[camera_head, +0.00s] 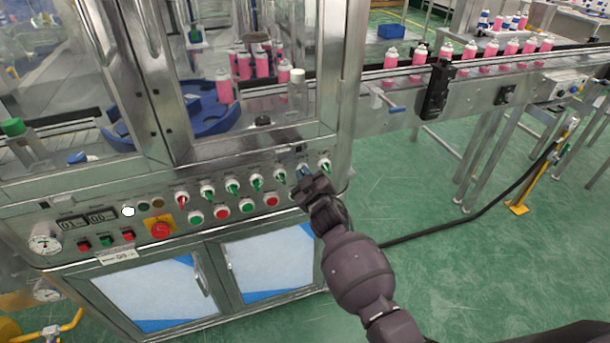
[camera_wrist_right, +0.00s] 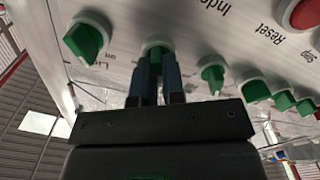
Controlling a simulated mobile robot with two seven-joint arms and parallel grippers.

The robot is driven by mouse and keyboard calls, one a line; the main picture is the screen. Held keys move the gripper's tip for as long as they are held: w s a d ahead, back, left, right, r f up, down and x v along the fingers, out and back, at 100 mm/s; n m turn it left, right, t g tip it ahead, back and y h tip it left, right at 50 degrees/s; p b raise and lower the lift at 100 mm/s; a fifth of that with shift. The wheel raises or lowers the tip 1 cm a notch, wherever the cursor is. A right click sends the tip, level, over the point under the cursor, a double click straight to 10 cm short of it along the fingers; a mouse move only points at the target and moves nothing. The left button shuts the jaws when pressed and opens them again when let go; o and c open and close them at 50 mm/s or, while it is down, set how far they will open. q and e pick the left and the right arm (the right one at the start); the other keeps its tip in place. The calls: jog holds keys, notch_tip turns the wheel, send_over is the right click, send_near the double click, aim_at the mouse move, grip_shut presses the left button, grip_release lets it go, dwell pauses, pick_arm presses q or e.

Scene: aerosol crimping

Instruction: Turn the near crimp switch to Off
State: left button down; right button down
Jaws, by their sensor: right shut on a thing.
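A row of switches runs along the steel control panel (camera_head: 160,190), most with green knobs. My right gripper (camera_head: 308,182) is at the right part of this row, shut on a green switch (camera_wrist_right: 156,46), second from the right end in the head view. In the right wrist view its two fingers (camera_wrist_right: 157,75) close around this knob. A free green switch (camera_head: 325,165) sits to its right; it also shows in the wrist view (camera_wrist_right: 86,42). Another green switch (camera_head: 256,181) sits to the left. The label of the held switch is too hidden to read. My left gripper is not in view.
Below the row are red and green push buttons (camera_head: 221,212) and a red emergency stop (camera_head: 160,230) on yellow. A conveyor (camera_head: 470,69) with pink cans extends right. A black cable (camera_head: 450,226) crosses the green floor, which is otherwise mostly open.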

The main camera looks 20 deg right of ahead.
jog(key=c, duration=1.2)
grip_release()
jog(key=s+p, duration=0.1)
jog(key=s, duration=0.9)
jog(key=shift+s+d, duration=0.15)
jog(key=shift+s, duration=0.25)
